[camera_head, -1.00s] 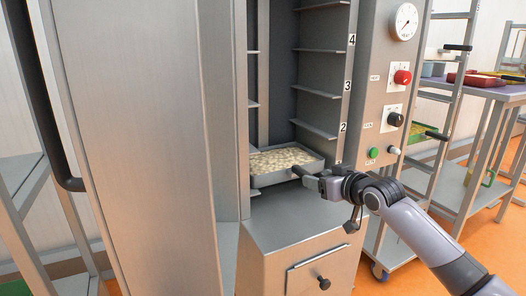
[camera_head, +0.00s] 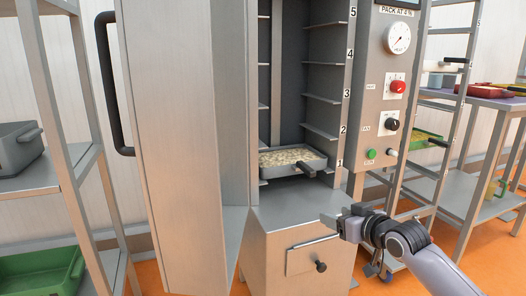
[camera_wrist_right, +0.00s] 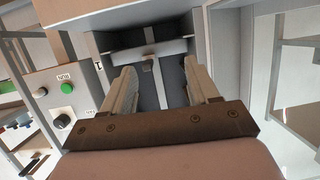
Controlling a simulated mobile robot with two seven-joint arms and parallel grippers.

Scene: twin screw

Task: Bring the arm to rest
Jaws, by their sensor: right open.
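My right gripper (camera_head: 332,221) is in front of the cabinet, low and to the right of the tray, apart from it. In the right wrist view its two fingers (camera_wrist_right: 161,92) are spread with nothing between them. A grey tray (camera_head: 308,169) of pale pieces sits inside the cabinet at the lowest level, marked 1, its dark handle (camera_head: 307,169) pointing outward. In the right wrist view the cabinet opening is ahead of the fingers. My left gripper is not in view.
The tall cabinet door (camera_head: 180,130) stands open on the left. A panel with a gauge (camera_head: 397,38), a red knob (camera_head: 398,87) and a green button (camera_head: 371,154) is right of the opening. A rack with a green bin (camera_head: 35,275) is at far left. A purple-topped table (camera_head: 480,101) is at right.

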